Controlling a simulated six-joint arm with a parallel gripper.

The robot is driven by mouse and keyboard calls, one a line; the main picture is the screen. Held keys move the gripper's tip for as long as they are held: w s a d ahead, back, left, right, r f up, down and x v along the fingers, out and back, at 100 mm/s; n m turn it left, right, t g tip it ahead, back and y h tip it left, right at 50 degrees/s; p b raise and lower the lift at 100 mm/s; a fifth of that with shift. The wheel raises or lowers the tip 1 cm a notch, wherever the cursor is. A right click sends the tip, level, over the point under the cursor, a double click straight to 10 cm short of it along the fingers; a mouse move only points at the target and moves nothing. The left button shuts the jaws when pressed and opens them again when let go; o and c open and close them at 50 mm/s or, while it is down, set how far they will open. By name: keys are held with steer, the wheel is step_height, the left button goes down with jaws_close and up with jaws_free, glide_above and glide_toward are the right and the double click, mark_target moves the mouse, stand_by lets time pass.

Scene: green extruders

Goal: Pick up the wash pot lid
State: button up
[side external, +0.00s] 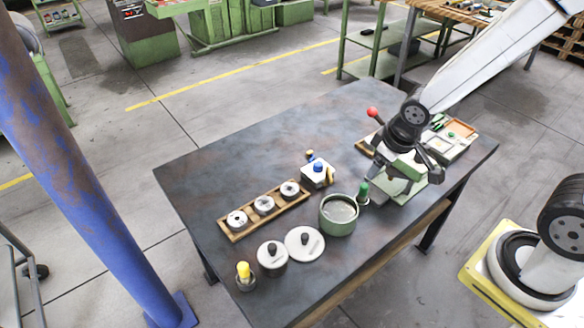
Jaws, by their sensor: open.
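Two round pale lids with black knobs are near the table's front edge. One lid (304,243) appears to lie flat on the table, and the other lid (272,254) sits on top of a short round pot. I cannot tell from their looks which is the wash pot lid. An open green pot (338,224) with greyish contents stands just right of and behind the flat lid. My gripper (400,172) is open, to the right of and behind the lids, well apart from both. It overlaps a green and metal device, which partly hides the fingertips.
A green-capped bottle (363,193) stands between the green pot and the green device (408,190). A wooden rack (252,223) holds several round pieces. A yellow-topped jar (244,275) stands left of the lids. A white box (317,175) and a parts tray (452,138) stand farther back.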

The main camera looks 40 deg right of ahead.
steer(key=w+f+n, duration=0.3)
steer(key=w, duration=0.1)
steer(key=n+g+y, duration=0.1)
steer(key=n+y, duration=0.4)
steer(key=n, duration=0.3)
glide_toward(305, 236)
steer(key=w+f, duration=0.1)
steer(key=shift+s+a+f+n+g, duration=0.1)
steer(key=shift+a+f+n+g, duration=0.3)
steer(key=shift+a+f, duration=0.1)
steer(key=shift+x, duration=1.25)
steer(key=shift+f, duration=0.1)
steer(key=shift+x, duration=2.55)
